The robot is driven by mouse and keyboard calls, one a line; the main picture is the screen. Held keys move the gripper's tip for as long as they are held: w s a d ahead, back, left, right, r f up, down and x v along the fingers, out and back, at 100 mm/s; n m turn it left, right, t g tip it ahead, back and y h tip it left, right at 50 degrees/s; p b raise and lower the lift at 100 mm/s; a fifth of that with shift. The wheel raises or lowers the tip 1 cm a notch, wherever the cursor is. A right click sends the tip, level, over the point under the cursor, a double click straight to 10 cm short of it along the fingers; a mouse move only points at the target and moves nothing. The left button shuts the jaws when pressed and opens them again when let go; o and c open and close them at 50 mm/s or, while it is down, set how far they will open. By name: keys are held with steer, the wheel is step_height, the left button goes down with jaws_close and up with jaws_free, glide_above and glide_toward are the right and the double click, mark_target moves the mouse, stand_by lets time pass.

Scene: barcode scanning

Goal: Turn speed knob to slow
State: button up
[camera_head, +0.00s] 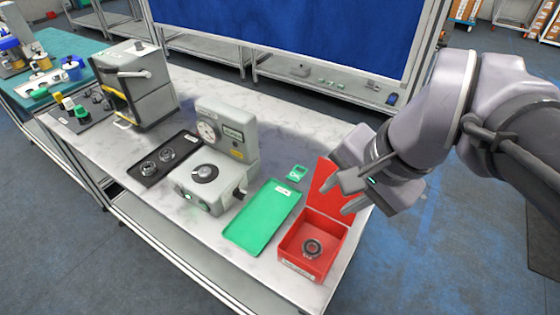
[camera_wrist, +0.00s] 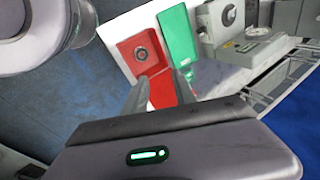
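A grey machine (camera_head: 228,130) stands on the bench, with a round dial (camera_head: 207,132) on its upright part. A round plate with a dark centre (camera_head: 204,173) is on its low front block. A small dark knob (camera_head: 240,192) sticks out at the block's right side; its setting is too small to read. The machine also shows at the upper right of the wrist view (camera_wrist: 245,50). My gripper (camera_head: 336,198) is open and empty, above the red box and well right of the machine. Its two fingers stand apart in the wrist view (camera_wrist: 159,76).
A red box (camera_head: 285,262) with its lid up holds a dark ring part (camera_head: 312,248). A green tray (camera_head: 262,215) lies between box and machine. A small green device (camera_head: 297,173) lies behind the tray. A black tray (camera_head: 148,172) is left of the machine.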

steer(key=w+a+m+g+y+p, duration=0.15)
steer(key=w+m, duration=0.25)
steer(key=w, duration=0.6)
steer(key=w+a+m+g+y+p, duration=0.1)
steer(key=w+a+m+g+p, duration=0.15)
steer(key=w+m, duration=0.45)
steer(key=m+g+y+p, duration=0.1)
steer(key=m+g+y, duration=0.2)
steer(key=m+g, duration=0.3)
glide_toward(240, 194)
steer(key=shift+m+t, duration=0.4)
steer(key=shift+t, duration=0.3)
steer(key=b+x, duration=0.2)
steer(key=x, duration=0.1)
steer(key=b+x, duration=0.3)
steer(key=x, duration=0.1)
steer(key=shift+s+f+b, duration=0.25)
steer(key=shift+s+b, duration=0.05)
steer(key=shift+s, duration=0.2)
steer(key=shift+c, duration=0.4)
jaws_close()
